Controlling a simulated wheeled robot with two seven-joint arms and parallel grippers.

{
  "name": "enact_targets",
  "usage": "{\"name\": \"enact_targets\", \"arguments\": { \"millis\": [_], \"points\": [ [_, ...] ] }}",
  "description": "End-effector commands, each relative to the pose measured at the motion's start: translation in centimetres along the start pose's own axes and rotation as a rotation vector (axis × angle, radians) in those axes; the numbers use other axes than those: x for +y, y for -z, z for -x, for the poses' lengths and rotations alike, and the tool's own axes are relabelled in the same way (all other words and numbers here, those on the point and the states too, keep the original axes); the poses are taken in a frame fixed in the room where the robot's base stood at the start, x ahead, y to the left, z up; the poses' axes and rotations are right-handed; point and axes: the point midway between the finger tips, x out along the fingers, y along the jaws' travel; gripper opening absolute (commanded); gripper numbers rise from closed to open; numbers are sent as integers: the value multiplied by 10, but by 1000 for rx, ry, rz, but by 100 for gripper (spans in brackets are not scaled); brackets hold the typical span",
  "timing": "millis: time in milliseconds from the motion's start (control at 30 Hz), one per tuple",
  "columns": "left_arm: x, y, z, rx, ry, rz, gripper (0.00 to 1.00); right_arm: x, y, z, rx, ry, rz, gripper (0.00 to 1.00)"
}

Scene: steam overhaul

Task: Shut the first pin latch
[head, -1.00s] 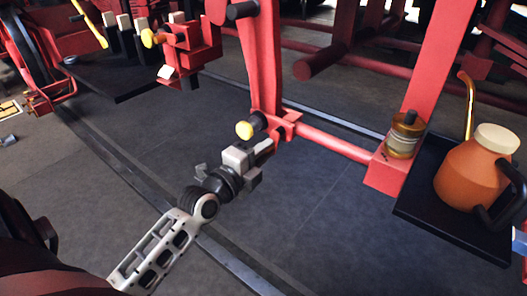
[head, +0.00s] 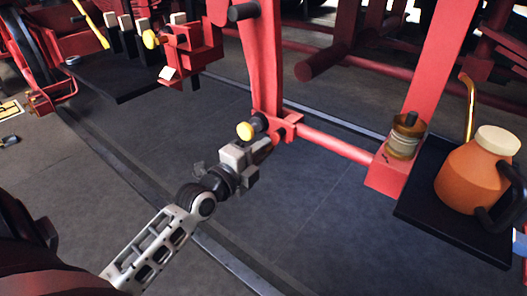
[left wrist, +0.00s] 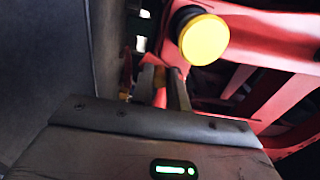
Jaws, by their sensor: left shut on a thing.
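A pin latch with a yellow knob (head: 245,131) and a dark body sits at the foot of a red upright in the head view. The yellow knob also shows large at the top of the left wrist view (left wrist: 204,40). My left gripper (head: 265,146) is just below and right of this knob, at the red bracket (head: 286,126). In the left wrist view its fingers (left wrist: 163,88) are close together on a small part below the knob, mostly hidden. A second yellow knob (head: 151,39) is on the red bracket at the upper left. My right gripper is not in view.
A red bar (head: 335,146) runs right from the bracket to a block bearing a brass cup (head: 405,137). An orange oil can (head: 470,175) stands on a black shelf (head: 445,226). Another black shelf (head: 115,86) is at the upper left. The floor below is clear.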

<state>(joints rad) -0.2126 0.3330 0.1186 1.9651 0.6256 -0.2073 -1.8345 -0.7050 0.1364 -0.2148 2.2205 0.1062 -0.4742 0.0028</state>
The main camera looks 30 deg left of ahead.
Motion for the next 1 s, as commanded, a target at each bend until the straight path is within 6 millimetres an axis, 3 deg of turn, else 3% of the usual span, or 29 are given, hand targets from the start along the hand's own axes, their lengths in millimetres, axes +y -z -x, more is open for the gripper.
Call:
{"name": "enact_targets", "arguments": {
  "millis": [1000],
  "points": [
    [-17, -12, 0, -1, 12, -1, 0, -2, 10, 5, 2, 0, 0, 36]
  ]
}}
